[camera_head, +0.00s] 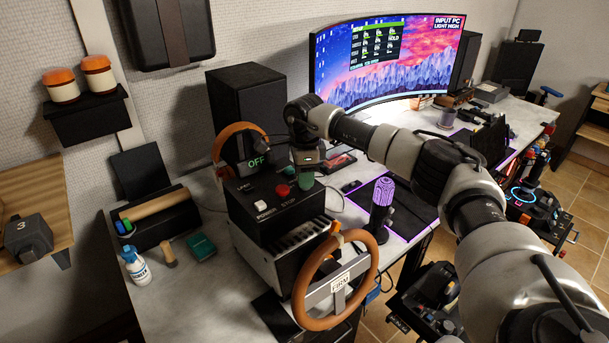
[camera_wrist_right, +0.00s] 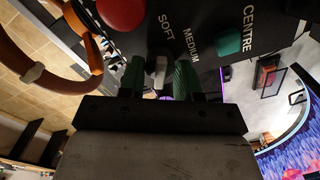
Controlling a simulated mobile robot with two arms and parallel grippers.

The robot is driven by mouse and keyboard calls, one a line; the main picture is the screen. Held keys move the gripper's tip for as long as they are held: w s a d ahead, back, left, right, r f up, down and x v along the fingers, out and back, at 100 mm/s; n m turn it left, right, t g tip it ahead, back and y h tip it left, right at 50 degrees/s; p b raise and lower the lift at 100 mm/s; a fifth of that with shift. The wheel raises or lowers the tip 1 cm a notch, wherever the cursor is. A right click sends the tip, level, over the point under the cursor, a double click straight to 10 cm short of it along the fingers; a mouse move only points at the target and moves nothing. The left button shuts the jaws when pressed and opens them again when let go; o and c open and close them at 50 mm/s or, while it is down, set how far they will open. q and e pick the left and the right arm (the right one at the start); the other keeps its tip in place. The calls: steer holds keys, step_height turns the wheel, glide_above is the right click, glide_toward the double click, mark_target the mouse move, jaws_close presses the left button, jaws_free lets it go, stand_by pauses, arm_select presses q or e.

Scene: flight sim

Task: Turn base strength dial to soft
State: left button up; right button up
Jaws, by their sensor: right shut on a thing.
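The black control box (camera_head: 262,222) stands on the desk with its labelled top panel facing up. In the right wrist view, the grey base strength dial (camera_wrist_right: 160,70) sits on the panel below the white words SOFT and MEDIUM. My right gripper (camera_wrist_right: 160,78) has its two green fingers shut on the dial, one on each side. The dial's pointer cannot be made out clearly. In the head view the right gripper (camera_head: 308,164) reaches over the box's far right part, and the dial is hidden there. My left gripper is out of view.
A red button (camera_head: 282,190) and a green button (camera_wrist_right: 229,42) flank the dial. An orange-rimmed wheel (camera_head: 306,297) stands in front of the box.

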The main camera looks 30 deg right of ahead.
steer(key=shift+r, duration=0.15)
steer(key=o, duration=0.9)
step_height(320, 180, up, 11)
steer(key=shift+f+b, duration=0.15)
steer(key=shift+b, duration=0.9)
